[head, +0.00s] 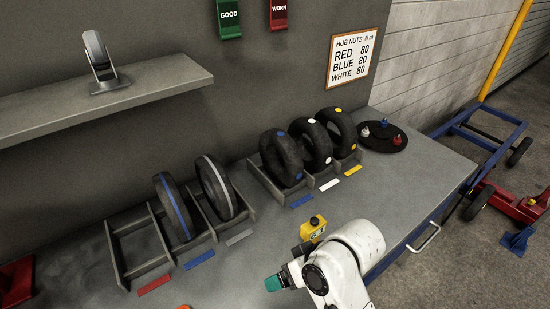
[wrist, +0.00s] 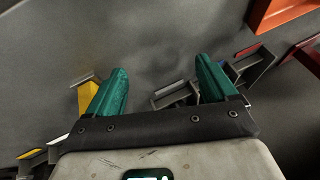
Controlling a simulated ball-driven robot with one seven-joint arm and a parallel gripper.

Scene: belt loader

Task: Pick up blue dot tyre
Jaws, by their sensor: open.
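The blue dot tyre (head: 277,158) is a dark tyre with blue dots, standing upright in the left slot of the right-hand rack (head: 263,182) in the head view. The white dot tyre (head: 316,145) and yellow dot tyre (head: 342,131) stand to its right. My gripper (head: 275,283) is over the front of the bench, apart from the rack and nearer the camera. In the wrist view my gripper (wrist: 158,75) shows two green fingers spread wide with nothing held between them. The blue dot tyre cannot be made out in the wrist view.
A left-hand rack (head: 122,225) holds a blue-striped tyre (head: 170,212) and a grey-striped tyre (head: 212,190); its left slot is empty. A round dark tray (head: 382,146) with coloured nuts is at the back right. A yellow box (head: 312,229) shows beside my arm. A shelf (head: 150,85) overhangs the left.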

